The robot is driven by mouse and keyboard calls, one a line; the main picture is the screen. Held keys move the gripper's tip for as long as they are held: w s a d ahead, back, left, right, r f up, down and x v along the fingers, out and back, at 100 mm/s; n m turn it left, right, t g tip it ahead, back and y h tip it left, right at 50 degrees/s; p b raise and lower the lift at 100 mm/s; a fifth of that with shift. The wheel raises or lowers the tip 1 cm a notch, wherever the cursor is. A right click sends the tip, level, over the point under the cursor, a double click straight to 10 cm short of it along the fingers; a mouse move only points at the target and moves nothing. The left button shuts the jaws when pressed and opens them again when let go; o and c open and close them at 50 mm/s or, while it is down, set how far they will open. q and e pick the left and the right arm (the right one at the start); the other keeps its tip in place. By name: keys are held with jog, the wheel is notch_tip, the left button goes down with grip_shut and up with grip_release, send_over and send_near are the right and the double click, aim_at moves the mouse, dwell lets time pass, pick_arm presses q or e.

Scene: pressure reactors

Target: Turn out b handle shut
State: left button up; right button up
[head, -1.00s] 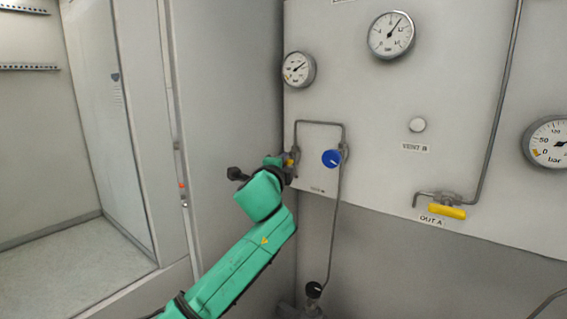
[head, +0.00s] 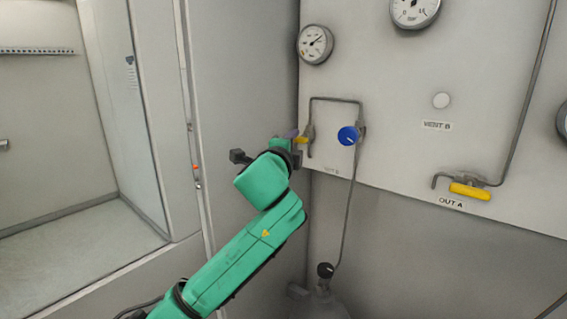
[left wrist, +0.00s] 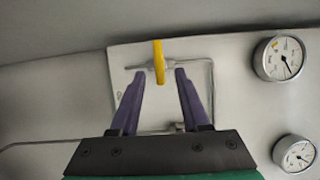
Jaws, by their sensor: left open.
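The out B handle (head: 302,140) is a small yellow lever on a pipe fitting at the lower left of the grey panel (head: 400,100). It also shows in the left wrist view (left wrist: 159,62), where it runs along the line of the fingers. My left gripper (head: 293,137) is at the handle in the head view, partly hidden by its own wrist. In the left wrist view my left gripper (left wrist: 160,74) is open, its two purple fingertips on either side of the handle with a gap on each side. My right gripper is not in view.
A blue knob (head: 348,136) sits just right of the handle on a bent thin pipe (head: 335,98). A pressure gauge (head: 315,44) is above. Another yellow handle (head: 470,191), labelled OUT A, is farther right. A grey wall (head: 245,80) stands close on the left.

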pick_arm(q)
jog(key=b+v, duration=0.3)
jog(key=v, duration=0.7)
jog(key=s+a+f+n+g+y, duration=0.1)
jog(key=a+f+n+g, duration=0.15)
jog(key=f, duration=0.75)
jog(key=s+a+f+n+g, duration=0.2)
jog(key=a+f+n, duration=0.15)
jog(key=f, duration=0.55)
jog(key=s+a+f+n+g+y, duration=0.1)
jog(key=a+f+n+g, duration=0.2)
jog(key=f, duration=0.7)
jog(key=s+a+f+n+g+y, duration=0.1)
jog(key=s+a+f+n+g, duration=0.35)
jog(key=s+f, duration=0.65)
jog(key=s+a+f+n+g+y, duration=0.15)
jog(key=s+a+f+n, duration=0.35)
jog(key=s+a+f, duration=0.5)
jog(key=s+d+f+g, duration=0.1)
jog(key=s+d+f, duration=0.1)
jog(key=f, duration=0.8)
jog(key=s+d+f+g, duration=0.1)
jog(key=s+f, duration=0.1)
jog(key=f, duration=0.9)
jog(key=s+a+f+g, duration=0.1)
jog(key=s+a+f, duration=0.1)
jog(key=s+f, duration=1.4)
jog(key=shift+s+a, duration=0.3)
jog(key=shift+s, duration=0.45)
jog(key=shift+h, duration=0.25)
